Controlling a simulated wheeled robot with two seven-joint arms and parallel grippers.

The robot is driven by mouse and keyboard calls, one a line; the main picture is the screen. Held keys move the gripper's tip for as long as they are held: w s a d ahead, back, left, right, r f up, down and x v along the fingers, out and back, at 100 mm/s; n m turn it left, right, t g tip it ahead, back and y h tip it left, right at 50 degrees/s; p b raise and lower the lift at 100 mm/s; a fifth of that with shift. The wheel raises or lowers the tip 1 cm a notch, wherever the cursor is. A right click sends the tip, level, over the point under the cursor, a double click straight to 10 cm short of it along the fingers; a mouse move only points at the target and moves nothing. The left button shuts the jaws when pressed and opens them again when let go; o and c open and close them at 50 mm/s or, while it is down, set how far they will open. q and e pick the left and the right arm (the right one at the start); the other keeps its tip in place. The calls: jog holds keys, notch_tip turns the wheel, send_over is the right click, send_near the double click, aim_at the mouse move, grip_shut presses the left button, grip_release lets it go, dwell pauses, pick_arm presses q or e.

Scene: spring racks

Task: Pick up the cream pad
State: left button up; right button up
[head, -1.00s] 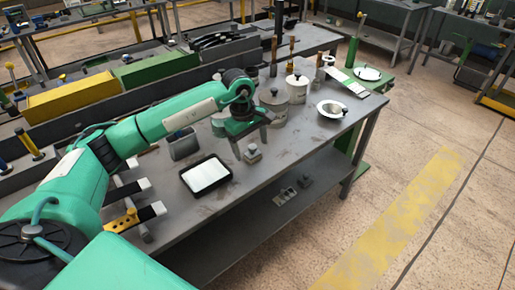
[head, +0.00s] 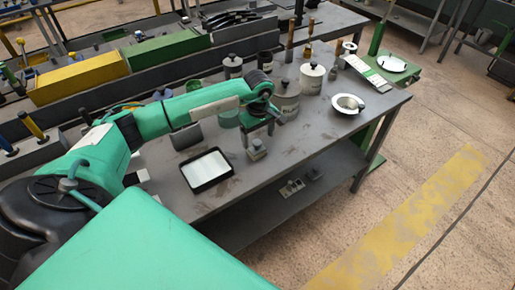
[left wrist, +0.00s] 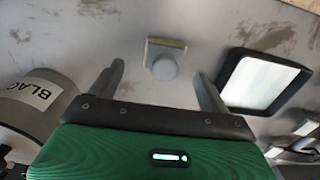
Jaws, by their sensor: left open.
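A small pale grey-beige square block with a round knob on top (head: 257,151) stands on the grey workbench (head: 290,160); it also shows in the left wrist view (left wrist: 164,58). A white pad in a black-rimmed tray (head: 207,168) lies to its left, and at the right in the left wrist view (left wrist: 262,80). I cannot tell for sure which is the cream pad. My left gripper (head: 258,136) is open and empty close to the knobbed block. In the left wrist view its fingers (left wrist: 159,73) are spread, with the knob between and slightly beyond them. My right gripper is not in view.
A labelled grey canister (head: 286,103) stands close behind the gripper, also at left in the left wrist view (left wrist: 38,98). A white lidded pot (head: 312,78) and white bowl (head: 348,104) stand farther right. Bare bench lies right of the block.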

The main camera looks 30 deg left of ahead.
aim_at(257, 142)
pick_arm(q)
jog(key=shift+s+f+p, duration=0.25)
jog(key=shift+f+p, duration=0.25)
jog(key=shift+f, duration=0.05)
notch_tip(257, 142, down, 3)
jog(key=shift+s+f+p, duration=0.1)
jog(key=shift+f+p, duration=0.1)
jog(key=shift+p, duration=0.55)
jog(key=shift+f, duration=0.4)
jog(key=c, duration=1.1)
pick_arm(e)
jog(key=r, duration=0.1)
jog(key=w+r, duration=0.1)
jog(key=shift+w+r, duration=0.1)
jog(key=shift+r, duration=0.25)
